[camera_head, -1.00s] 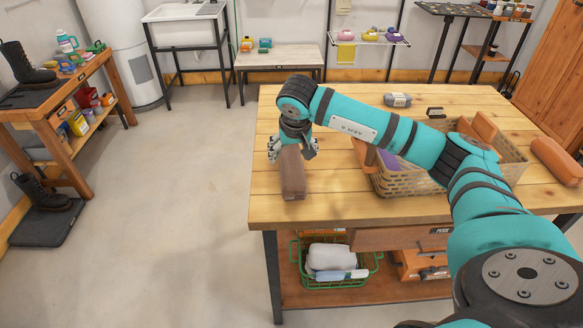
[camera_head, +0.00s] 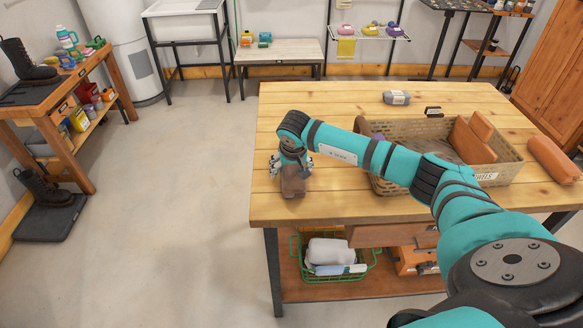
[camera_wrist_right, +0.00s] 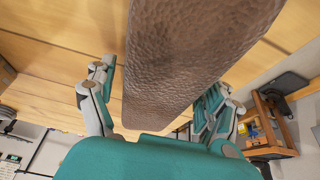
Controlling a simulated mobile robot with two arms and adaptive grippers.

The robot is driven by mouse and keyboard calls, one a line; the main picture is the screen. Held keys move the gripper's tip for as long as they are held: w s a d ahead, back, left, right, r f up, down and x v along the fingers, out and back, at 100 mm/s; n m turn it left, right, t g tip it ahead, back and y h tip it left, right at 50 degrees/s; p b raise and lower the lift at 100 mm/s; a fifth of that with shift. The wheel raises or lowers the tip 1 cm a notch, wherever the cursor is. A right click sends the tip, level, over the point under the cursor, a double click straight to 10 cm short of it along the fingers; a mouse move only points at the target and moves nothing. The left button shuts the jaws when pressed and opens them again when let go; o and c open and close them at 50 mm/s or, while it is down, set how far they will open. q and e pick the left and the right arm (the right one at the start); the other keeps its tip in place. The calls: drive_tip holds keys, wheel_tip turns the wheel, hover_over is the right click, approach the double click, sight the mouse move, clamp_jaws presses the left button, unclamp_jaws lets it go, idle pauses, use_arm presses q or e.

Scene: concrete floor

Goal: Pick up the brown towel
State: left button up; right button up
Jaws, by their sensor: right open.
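The rolled brown towel (camera_head: 293,187) lies on the wooden table near its left front corner. In the head view my right gripper (camera_head: 291,166) is over it and hides most of it; only its near end shows. In the right wrist view the textured towel (camera_wrist_right: 195,55) runs between the two fingers of my open right gripper (camera_wrist_right: 158,88), one finger on each side. I cannot tell whether the fingers touch it. My left gripper is not in view.
A woven basket (camera_head: 398,185) with orange-brown rolls (camera_head: 474,140) stands right of the gripper, partly behind my right arm. A grey roll (camera_head: 397,97) lies at the back, an orange roll (camera_head: 553,159) at the right. The wooden table (camera_head: 330,190) is bare around the towel.

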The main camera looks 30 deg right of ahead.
drive_tip(key=c, duration=1.3)
drive_tip(key=shift+c, duration=0.3)
drive_tip(key=shift+r, duration=0.15)
